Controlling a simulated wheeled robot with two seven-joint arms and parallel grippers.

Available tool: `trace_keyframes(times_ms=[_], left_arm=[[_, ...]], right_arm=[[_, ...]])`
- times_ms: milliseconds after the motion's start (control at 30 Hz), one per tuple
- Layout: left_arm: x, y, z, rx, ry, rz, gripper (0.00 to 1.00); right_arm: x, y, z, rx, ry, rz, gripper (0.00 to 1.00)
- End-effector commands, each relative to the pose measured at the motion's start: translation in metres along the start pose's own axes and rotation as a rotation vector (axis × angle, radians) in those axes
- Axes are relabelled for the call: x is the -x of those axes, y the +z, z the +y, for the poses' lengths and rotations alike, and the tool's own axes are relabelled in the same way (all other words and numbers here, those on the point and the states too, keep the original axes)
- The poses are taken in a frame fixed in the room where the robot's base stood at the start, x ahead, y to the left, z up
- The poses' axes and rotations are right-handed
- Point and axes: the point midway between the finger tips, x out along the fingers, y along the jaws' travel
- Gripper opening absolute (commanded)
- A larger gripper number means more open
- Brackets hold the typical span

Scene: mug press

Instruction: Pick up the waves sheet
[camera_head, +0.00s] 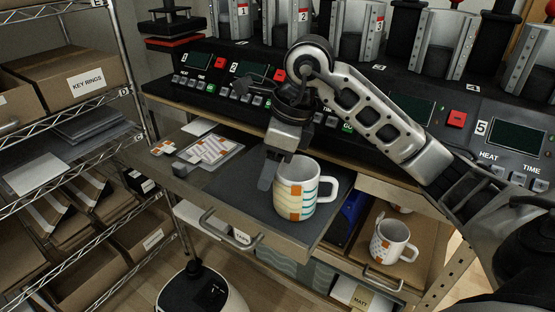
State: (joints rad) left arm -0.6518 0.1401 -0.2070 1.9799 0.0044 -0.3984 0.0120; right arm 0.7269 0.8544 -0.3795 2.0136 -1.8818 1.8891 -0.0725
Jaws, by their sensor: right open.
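A flat sheet with orange and grey slanted stripes (210,149) lies at the left of the pulled-out dark tray (240,195). I cannot tell any wave pattern on it. A small orange-marked piece (163,147) and a plain white sheet (199,127) lie near it. A white mug (305,192) with teal wavy bands and orange patches stands upright on the tray, handle to the right. My right gripper (270,174) is open and points down just left of the mug; its far finger is hard to see. My left gripper is out of view.
A row of numbered presses (300,70) stands behind the tray. A second patterned mug (389,240) sits in a lower drawer at right. A wire rack with boxes (65,75) fills the left side. Bluish-grey wavy-patterned material (275,258) shows below the tray.

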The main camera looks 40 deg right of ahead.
Motion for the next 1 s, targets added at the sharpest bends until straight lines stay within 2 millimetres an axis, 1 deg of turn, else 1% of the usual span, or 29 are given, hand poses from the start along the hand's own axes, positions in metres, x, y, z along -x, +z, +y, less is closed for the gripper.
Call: trace_keyframes(times_ms=[67,100,167,200,233,567,733,867,1000], left_arm=[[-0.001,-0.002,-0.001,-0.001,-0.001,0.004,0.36],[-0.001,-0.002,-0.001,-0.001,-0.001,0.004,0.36],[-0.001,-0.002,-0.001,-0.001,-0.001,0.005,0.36],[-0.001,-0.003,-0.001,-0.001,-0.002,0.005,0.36],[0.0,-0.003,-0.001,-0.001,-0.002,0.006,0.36],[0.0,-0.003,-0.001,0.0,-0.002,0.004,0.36],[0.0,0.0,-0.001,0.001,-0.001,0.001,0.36],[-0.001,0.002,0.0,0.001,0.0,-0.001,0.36],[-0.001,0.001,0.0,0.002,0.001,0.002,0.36]], right_arm=[[0.0,0.0,0.0,0.0,0.0,0.0,0.53],[0.0,0.0,0.0,0.0,0.001,0.0,0.42],[0.0,0.0,0.0,0.0,0.001,0.0,0.25],[0.0,0.0,0.0,0.0,0.001,0.0,0.14],[0.0,0.0,0.0,0.0,0.001,0.0,0.1],[0.001,0.001,0.001,0.0,0.001,0.0,0.1],[0.008,0.007,0.008,0.003,0.0,-0.003,0.1],[0.017,0.017,0.023,0.006,0.001,-0.005,0.1],[0.027,0.032,0.048,0.008,0.0,-0.006,0.1]])
